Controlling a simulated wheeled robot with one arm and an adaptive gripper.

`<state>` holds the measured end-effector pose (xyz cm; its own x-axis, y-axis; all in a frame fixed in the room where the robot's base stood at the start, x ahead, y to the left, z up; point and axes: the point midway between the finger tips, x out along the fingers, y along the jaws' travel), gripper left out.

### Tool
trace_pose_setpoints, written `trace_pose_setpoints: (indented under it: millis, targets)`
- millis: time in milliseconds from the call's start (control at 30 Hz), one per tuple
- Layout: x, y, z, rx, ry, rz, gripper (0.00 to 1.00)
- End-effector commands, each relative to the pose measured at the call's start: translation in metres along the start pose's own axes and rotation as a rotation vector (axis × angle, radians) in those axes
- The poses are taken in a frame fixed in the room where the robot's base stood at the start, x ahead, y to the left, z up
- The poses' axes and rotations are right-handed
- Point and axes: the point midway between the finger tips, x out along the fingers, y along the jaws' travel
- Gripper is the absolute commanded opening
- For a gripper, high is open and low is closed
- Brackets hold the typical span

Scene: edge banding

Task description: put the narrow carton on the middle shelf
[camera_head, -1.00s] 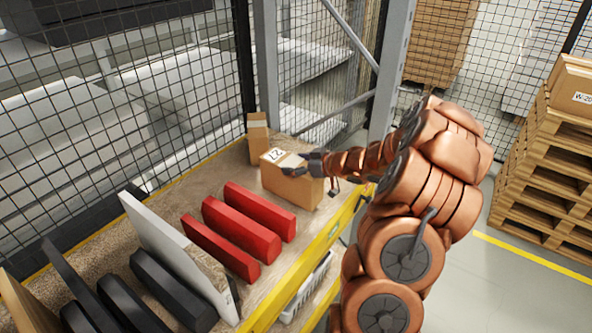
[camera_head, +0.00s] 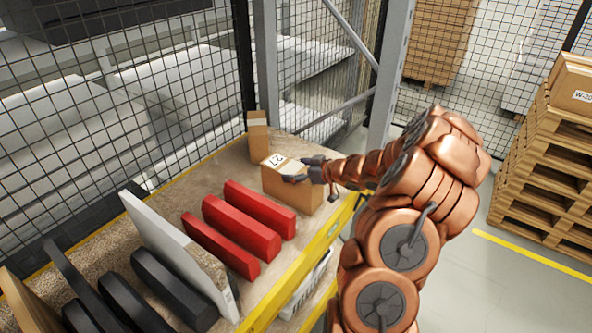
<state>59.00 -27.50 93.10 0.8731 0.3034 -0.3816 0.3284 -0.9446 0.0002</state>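A narrow upright carton (camera_head: 258,136) stands at the far corner of the board. A wider brown carton (camera_head: 291,190) with a "27" label stands in front of it. My gripper (camera_head: 303,170) is at the top right of this wider carton, with its dark fingers spread apart over it. Whether they touch the carton is unclear. The yellow-edged shelf board (camera_head: 175,197) carries both cartons. A lower level shows only partly beneath it, so I cannot tell which shelf is the middle one.
Several red blocks (camera_head: 240,228) lie in front of the cartons. A white panel (camera_head: 172,250) and black pieces (camera_head: 165,285) stand nearer. A grey rack post (camera_head: 388,75) rises behind my arm. A white crate (camera_head: 308,283) sits below. Stacked pallets (camera_head: 548,175) stand right.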

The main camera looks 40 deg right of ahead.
Motion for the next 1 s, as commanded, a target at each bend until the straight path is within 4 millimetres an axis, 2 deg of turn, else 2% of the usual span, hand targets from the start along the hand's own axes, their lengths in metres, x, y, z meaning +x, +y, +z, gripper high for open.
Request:
trace_pose_setpoints:
  millis: [467, 667, 1000]
  targets:
    - [-0.002, 0.0, -0.005, 0.001, 0.001, 0.0, 1.0]
    - [-0.018, 0.001, -0.001, 0.001, -0.002, 0.003, 1.0]
    - [-0.058, 0.002, -0.002, -0.002, -0.002, 0.004, 1.0]
